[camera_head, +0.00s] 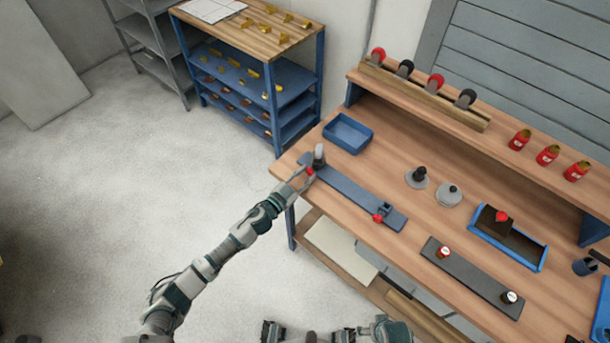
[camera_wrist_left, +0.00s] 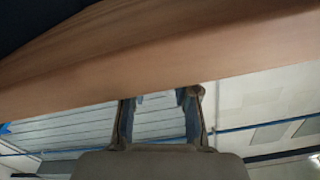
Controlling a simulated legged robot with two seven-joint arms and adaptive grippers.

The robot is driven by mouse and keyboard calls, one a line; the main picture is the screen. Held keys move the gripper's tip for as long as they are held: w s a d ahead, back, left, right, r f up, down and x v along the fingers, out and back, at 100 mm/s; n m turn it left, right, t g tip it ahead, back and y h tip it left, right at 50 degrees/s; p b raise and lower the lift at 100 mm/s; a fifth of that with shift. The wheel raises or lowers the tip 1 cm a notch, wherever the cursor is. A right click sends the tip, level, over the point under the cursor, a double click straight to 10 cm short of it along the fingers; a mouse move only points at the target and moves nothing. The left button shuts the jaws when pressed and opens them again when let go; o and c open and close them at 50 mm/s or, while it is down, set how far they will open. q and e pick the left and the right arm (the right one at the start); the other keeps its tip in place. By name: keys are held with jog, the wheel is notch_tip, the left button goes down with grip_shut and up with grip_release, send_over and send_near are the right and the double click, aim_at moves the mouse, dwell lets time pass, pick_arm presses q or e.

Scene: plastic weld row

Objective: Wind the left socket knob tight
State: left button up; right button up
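A long blue-grey bar (camera_head: 350,190) lies along the front left part of the wooden workbench. At its left end stands a grey upright socket piece (camera_head: 319,154) with a small red knob (camera_head: 310,171) on its front side. At its right end is a blue holder (camera_head: 385,208) with another red knob (camera_head: 378,218). My left gripper (camera_head: 305,176) is at the left red knob, with its fingers apart; contact cannot be told. In the left wrist view its two fingers (camera_wrist_left: 160,105) are spread, and no red knob shows between them.
The bench edge (camera_wrist_left: 150,85) crosses the left wrist view above the fingers. An empty blue tray (camera_head: 347,133) sits behind the bar. Grey round bases (camera_head: 450,194), a dark plate (camera_head: 470,277) and a blue tray (camera_head: 510,237) stand to the right. A blue shelf rack (camera_head: 321,75) is behind.

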pick_arm(q)
jog(key=o, duration=0.4)
jog(key=shift+w+f, duration=0.1)
jog(key=shift+f, duration=0.05)
jog(key=shift+o, duration=0.2)
jog(key=v, duration=1.2)
